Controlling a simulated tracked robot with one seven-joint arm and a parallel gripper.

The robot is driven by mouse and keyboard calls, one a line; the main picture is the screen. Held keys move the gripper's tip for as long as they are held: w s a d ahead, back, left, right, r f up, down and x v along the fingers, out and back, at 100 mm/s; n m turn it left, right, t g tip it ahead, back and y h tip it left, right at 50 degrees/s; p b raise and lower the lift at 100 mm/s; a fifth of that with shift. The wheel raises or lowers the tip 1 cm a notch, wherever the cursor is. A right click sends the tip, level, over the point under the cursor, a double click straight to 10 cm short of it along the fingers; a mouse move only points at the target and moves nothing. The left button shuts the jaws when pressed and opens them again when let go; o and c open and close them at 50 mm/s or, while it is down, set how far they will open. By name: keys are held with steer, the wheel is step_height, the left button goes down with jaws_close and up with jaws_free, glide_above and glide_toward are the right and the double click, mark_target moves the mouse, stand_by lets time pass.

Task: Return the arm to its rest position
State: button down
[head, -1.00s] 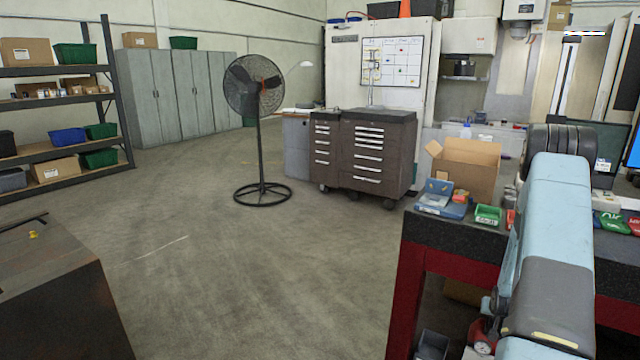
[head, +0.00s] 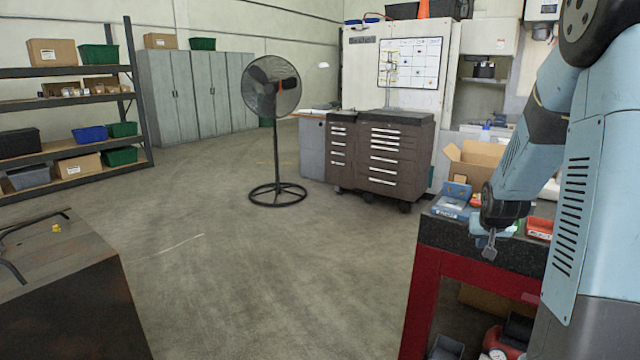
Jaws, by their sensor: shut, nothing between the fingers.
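My arm is on the right side of the head view, folded with its upper part high and the forearm reaching down to the left. My gripper (head: 489,248) is at its lower end, in front of the near edge of the red-framed workbench (head: 455,236). It points downward, small in the picture, with its fingers together and nothing held. The arm hides much of the bench top's right part.
A rusty block (head: 70,300) is at the lower left. A black fan (head: 272,130) stands on open floor, and brown tool cabinets (head: 380,155) stand behind.

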steer(key=s+a+r+n+y, duration=0.1)
steer(key=s+a+r+n, duration=0.1)
steer(key=s+a+r, duration=1.3)
steer(key=s+a, duration=0.1)
steer(key=s, duration=0.5)
steer(key=s+a+r+n+g+y, duration=0.1)
steer(key=s+a, duration=0.3)
steer(key=s, duration=0.4)
steer(key=shift+s+r+y, duration=0.3)
steer(key=shift+r, duration=0.4)
